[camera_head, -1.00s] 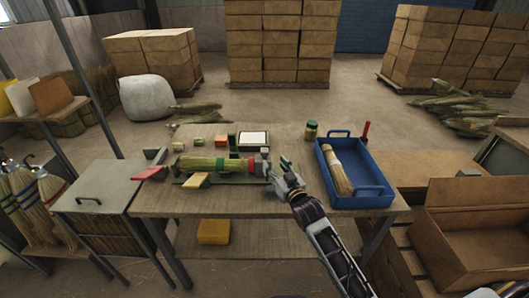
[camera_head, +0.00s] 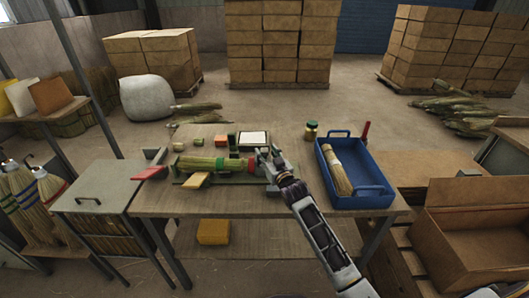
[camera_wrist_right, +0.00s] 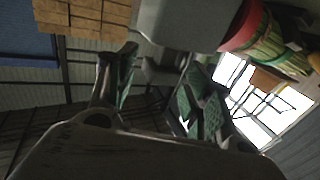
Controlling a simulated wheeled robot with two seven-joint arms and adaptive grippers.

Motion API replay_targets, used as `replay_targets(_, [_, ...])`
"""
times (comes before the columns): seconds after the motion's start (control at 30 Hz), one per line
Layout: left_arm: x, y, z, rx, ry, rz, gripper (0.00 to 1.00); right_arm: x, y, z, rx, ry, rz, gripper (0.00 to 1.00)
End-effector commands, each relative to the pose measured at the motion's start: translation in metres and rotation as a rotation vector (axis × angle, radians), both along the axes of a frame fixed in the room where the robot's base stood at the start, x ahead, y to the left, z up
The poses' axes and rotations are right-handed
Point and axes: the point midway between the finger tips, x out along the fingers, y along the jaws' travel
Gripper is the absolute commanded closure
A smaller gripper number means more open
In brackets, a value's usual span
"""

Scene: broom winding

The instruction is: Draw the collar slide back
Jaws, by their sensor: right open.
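A bundle of broom straw (camera_head: 205,163) lies sideways in a holder on the workbench, with a red band (camera_head: 250,165) at its right end. A grey block, which looks like the collar slide (camera_wrist_right: 180,22), is beside the red band in the wrist view; in the head view my gripper largely hides it. My right gripper (camera_head: 268,157) is at the right end of the holder. In the wrist view its green-padded fingers (camera_wrist_right: 160,88) are apart, with a small grey part (camera_wrist_right: 155,70) showing between them; whether they touch it I cannot tell. My left gripper is out of view.
A blue tray (camera_head: 375,199) with a small broom (camera_head: 337,172) stands to the right of my right arm. A jar (camera_head: 311,130) and a framed white pad (camera_head: 253,139) stand behind. A yellow wedge (camera_head: 196,180) lies before the straw. The bench front is clear.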

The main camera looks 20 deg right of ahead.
Motion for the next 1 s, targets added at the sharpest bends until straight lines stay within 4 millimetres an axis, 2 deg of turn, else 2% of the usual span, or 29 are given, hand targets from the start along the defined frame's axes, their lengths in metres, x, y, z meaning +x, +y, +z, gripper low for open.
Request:
replay_targets(0.3, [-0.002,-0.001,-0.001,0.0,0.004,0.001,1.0,0.021,0.002,0.0,0.0,0.0,0.0,0.49])
replay_targets(0.77, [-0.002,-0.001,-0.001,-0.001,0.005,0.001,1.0,0.025,0.003,0.0,0.0,0.0,0.0,0.49])
replay_targets(1.0, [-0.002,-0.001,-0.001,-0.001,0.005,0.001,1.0,0.024,0.003,0.0,0.0,0.0,0.0,0.8])
